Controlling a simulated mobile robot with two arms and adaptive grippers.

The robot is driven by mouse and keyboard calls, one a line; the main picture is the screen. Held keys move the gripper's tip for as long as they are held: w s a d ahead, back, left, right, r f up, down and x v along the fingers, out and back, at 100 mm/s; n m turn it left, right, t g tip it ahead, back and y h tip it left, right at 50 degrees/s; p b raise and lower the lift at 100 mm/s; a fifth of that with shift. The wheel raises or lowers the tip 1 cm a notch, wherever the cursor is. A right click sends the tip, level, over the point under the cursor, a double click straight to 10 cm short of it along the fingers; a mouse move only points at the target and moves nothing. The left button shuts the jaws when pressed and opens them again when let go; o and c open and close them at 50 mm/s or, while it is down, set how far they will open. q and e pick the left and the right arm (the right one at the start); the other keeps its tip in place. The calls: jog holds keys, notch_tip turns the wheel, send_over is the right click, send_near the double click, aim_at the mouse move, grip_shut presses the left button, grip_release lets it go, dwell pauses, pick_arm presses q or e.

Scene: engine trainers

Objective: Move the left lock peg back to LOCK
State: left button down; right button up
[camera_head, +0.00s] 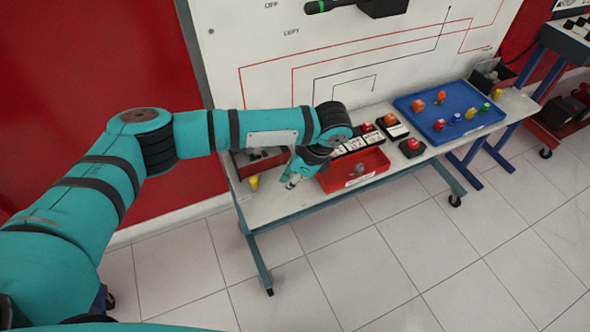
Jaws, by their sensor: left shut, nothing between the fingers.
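My left arm reaches from the left across to a white bench (432,149). My left gripper (291,183) points down over the left part of the bench, just left of a red tray (382,172). It is small in view; it is shut and appears empty. A small yellow piece (254,183) is at the bench's left edge, left of the gripper. I cannot pick out the left lock peg or a LOCK marking; my arm covers part of the bench and board. My right gripper is not in view.
Behind the bench stands a white board (260,50) with red and black lines. A red box (262,158) sits at the back left. Red buttons on black bases, including one button (413,144), and a blue tray (488,118) with coloured knobs are to the right. The floor in front is clear.

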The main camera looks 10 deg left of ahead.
aim_at(255, 193)
pick_arm(q)
jog(key=x, duration=0.3)
jog(key=shift+a+f, duration=0.15)
jog(key=shift+f, duration=0.2)
jog(key=a, duration=0.2)
jog(key=shift+a+r+p, duration=0.2)
jog(key=shift+a+p, duration=0.1)
jog(key=shift+p, duration=0.1)
jog(key=shift+a, duration=0.6)
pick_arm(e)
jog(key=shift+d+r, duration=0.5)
pick_arm(q)
jog(key=p, duration=0.1)
jog(key=a+m+p, duration=0.1)
jog(key=p, duration=0.2)
jog(key=shift+s+a+r+m+t, duration=0.3)
jog(key=shift+s+a+m, duration=0.1)
jog(key=shift+s+a+f+m+p, duration=0.1)
jog(key=shift+a+m+p, duration=0.2)
jog(key=shift+p, duration=0.1)
jog(key=shift+a+f, duration=0.1)
jog(key=shift+f, duration=0.1)
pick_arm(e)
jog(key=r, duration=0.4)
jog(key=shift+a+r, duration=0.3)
